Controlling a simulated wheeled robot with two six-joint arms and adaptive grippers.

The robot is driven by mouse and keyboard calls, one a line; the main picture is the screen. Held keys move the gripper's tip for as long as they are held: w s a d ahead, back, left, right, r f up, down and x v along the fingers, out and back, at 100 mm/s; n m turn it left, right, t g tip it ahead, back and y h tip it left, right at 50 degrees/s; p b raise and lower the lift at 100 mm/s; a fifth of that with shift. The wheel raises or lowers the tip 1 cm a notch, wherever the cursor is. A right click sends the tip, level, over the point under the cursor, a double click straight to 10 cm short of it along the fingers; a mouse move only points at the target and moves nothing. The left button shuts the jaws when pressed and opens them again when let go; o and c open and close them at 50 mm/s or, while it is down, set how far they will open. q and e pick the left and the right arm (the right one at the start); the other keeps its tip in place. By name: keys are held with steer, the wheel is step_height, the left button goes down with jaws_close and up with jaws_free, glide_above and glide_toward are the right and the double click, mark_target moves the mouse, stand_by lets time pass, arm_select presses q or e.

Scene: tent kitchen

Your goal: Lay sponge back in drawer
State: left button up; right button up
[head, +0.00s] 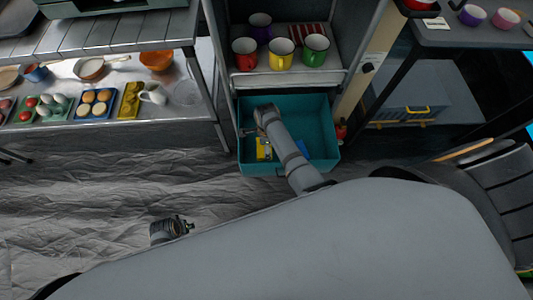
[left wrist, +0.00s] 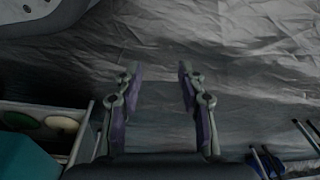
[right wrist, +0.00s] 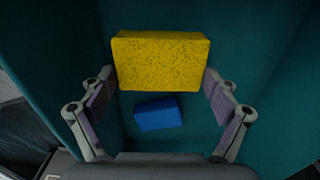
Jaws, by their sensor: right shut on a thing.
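The drawer (head: 318,130) is an open teal box below the shelf of mugs. A yellow speckled sponge (right wrist: 160,60) is between the fingertips of my right gripper (right wrist: 160,80), which is shut on it. In the head view the sponge (head: 263,149) shows within the drawer's outline, partly covered by my right arm. I cannot tell whether it touches the drawer floor. A smaller blue block (right wrist: 158,113) shows below the sponge in the right wrist view, against the teal drawer. My left gripper (left wrist: 155,90) is open and empty, away from the drawer over the crumpled ground sheet.
Mugs, among them a yellow one (head: 281,53), stand on the shelf above the drawer. A metal rack (head: 110,128) with food trays and bowls is at the left. A black chair (head: 500,185) is at the right. The ground sheet (head: 100,190) is clear at the left.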

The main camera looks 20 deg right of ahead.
steer(key=shift+f+b, duration=0.5)
steer(key=shift+f, duration=0.25)
step_height(320, 180, down, 4)
steer(key=b, duration=0.4)
steer(key=shift+r, duration=0.25)
arm_select(q)
steer(key=w+d+r+h, duration=0.1)
steer(key=d+r, duration=0.3)
steer(key=r, duration=0.9)
steer(key=shift+w, duration=0.3)
arm_select(e)
steer(key=shift+f, duration=0.1)
steer(key=o, duration=1.1)
